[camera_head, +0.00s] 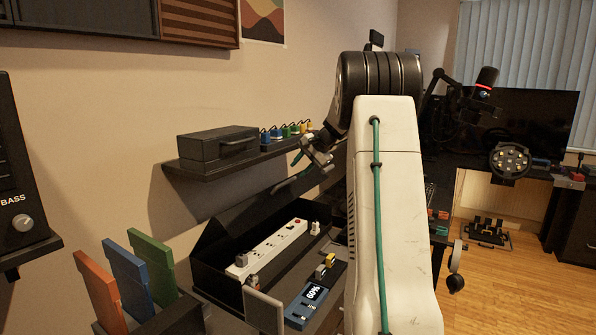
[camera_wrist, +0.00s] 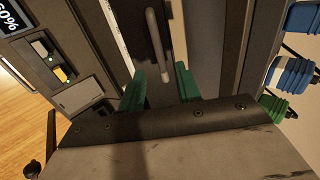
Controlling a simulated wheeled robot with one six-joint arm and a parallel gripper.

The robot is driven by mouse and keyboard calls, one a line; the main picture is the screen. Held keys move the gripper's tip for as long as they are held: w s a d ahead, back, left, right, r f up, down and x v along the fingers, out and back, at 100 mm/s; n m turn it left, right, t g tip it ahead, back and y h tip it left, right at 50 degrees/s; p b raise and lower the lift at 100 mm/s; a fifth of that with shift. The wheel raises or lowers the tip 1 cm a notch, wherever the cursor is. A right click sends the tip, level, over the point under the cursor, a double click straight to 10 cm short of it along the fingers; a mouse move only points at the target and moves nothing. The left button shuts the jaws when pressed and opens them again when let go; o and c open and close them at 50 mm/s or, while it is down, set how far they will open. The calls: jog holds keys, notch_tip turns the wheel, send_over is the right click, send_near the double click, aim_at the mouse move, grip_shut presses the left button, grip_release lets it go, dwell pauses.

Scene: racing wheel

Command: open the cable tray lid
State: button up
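The cable tray (camera_head: 215,283) is a long dark trough along the wall in the head view, with a white power strip (camera_head: 268,248) visible inside. Its dark lid (camera_head: 245,213) stands raised and tilted along the wall side, so the tray is uncovered. In the wrist view a grey bar handle (camera_wrist: 153,28) sits on the dark lid panel. My gripper (camera_head: 301,166) is above the lid's far end. In the wrist view its green fingers (camera_wrist: 160,76) are apart, with the handle's near end in the gap between them. I cannot tell whether they touch it.
A wall shelf (camera_head: 207,170) with a dark drawer box (camera_head: 217,147) and several coloured cable items is close above the lid. A blue display (camera_head: 307,303) reading 60% lies in front of the tray. Coloured upright panels (camera_head: 126,278) stand at the left.

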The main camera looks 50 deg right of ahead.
jog(key=c, duration=0.3)
jog(key=shift+m, duration=0.5)
jog(key=s+d, duration=0.1)
jog(key=s+d+f, duration=0.1)
jog(key=s, duration=0.1)
jog(key=shift+d, duration=0.3)
grip_shut()
jog(key=s+f+m+t+y, duration=0.1)
jog(key=s+f+m+t, duration=0.35)
jog(key=s+m, duration=0.6)
jog(key=w+a+f+m+t, duration=0.1)
jog(key=w+a+m, duration=0.2)
jog(key=w, duration=1.2)
jog(key=m, duration=0.3)
jog(key=shift+w+a+f, duration=0.15)
jog(key=shift+a+f, duration=0.05)
jog(key=shift+f, duration=0.1)
